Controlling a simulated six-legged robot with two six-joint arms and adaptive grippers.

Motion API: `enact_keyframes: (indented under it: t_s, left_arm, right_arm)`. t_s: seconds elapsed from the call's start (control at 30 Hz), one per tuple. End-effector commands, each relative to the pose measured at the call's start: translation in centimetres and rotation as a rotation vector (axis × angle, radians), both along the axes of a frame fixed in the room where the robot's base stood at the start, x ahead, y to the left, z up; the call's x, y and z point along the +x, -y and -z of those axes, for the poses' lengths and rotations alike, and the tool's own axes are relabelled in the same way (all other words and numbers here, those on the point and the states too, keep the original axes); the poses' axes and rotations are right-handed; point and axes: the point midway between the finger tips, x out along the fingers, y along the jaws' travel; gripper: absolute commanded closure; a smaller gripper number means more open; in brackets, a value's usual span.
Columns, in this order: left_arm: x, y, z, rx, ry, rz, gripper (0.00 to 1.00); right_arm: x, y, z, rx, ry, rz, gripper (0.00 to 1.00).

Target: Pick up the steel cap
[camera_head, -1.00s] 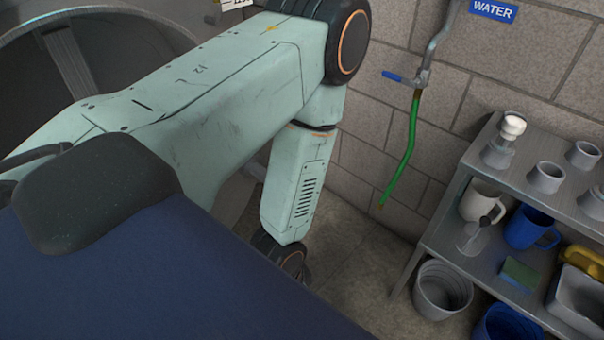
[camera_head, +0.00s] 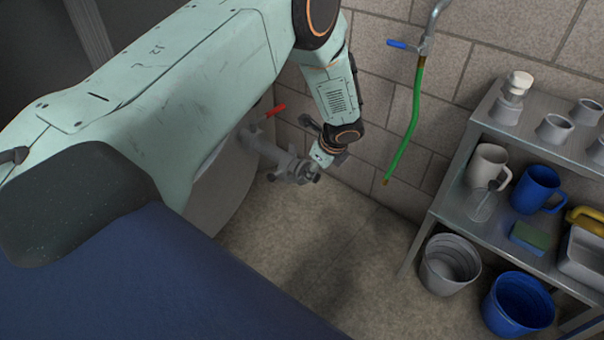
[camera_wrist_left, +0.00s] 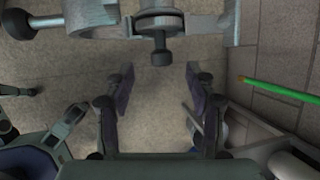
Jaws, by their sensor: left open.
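A grey steel outlet fitting (camera_head: 290,168) sticks out low from the tank, below a red valve handle (camera_head: 276,110). In the left wrist view, clamped steel pipe parts (camera_wrist_left: 190,25) cross the top, with a black knob (camera_wrist_left: 160,55) hanging from them. I cannot clearly tell the steel cap apart from these parts. My left gripper (camera_wrist_left: 160,75) is open and empty, its two fingers spread just short of the black knob. In the head view my left arm reaches down beside the outlet, and its fingers are hard to make out. My right gripper is not in view.
A steel shelf (camera_head: 440,200) on the right holds mugs, cups and a sponge. A grey bucket (camera_head: 450,268) and a blue bucket (camera_head: 520,305) stand below. A green hose (camera_head: 408,135) hangs on the block wall. The floor between tank and shelf is clear.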

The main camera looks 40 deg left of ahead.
Motion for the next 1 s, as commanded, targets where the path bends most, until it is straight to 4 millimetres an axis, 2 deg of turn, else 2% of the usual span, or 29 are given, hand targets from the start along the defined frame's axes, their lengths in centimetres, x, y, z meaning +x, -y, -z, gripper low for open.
enact_keyframes:
  t_s: [0.4, 0.67, 1.0]
  left_arm:
    - [0.8, -1.5, 4.5, -0.001, -0.001, -0.001, 0.44]
    - [0.7, -1.6, 4.5, -0.001, 0.000, 0.001, 0.44]
    - [0.6, -1.6, 4.5, -0.001, 0.000, 0.000, 0.72]
  right_arm:
    - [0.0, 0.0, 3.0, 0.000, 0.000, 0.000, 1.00]
    - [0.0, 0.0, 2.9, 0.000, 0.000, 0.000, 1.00]
    - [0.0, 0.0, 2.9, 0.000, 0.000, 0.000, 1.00]
